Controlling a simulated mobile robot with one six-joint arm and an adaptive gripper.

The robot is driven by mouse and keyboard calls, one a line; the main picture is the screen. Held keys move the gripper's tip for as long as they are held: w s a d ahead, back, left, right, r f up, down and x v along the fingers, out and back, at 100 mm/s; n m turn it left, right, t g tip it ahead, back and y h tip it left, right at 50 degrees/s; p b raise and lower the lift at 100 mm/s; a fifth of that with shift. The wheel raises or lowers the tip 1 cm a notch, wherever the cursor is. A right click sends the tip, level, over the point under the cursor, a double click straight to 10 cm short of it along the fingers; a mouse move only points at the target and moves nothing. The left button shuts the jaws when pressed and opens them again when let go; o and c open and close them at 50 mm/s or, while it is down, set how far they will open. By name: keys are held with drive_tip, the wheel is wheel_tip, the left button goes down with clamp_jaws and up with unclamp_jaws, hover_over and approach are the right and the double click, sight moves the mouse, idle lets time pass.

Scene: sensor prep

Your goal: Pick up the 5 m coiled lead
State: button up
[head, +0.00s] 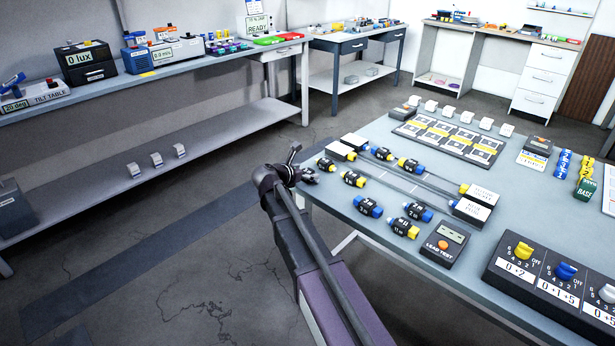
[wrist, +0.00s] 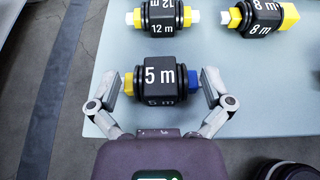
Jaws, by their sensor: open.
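The 5 m coiled lead (wrist: 160,78) lies on the pale blue table in the wrist view, a black spool marked "5 m" with a yellow left end and a blue right end. My gripper (wrist: 161,88) is open, one finger beside each end of it. Whether the fingers touch the ends is unclear. In the head view my gripper (head: 296,166) is at the table's near left corner, and the lead is largely hidden there. A 12 m lead (wrist: 166,17) lies just beyond it, and an 8 m lead (wrist: 262,18) at upper right.
Several other coiled leads, such as one at the near side (head: 367,206), lie around the table (head: 330,205). A lead test box (head: 443,244) and a dial box (head: 560,285) stand to the right. A long bench (head: 215,60) runs along the left wall.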

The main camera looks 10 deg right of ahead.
sight(306, 172)
drive_tip(key=c, duration=1.2)
drive_tip(key=shift+r, duration=0.1)
drive_tip(key=shift+c, duration=0.2)
wheel_tip(306, 172, up, 3)
drive_tip(key=p, duration=0.3)
drive_tip(key=shift+r+p, duration=0.2)
drive_tip(key=shift+p, duration=0.1)
drive_tip(key=s+d+r+p, duration=0.1)
drive_tip(key=s, duration=1.5)
drive_tip(key=shift+d+r, duration=0.2)
drive_tip(key=shift+d, duration=0.15)
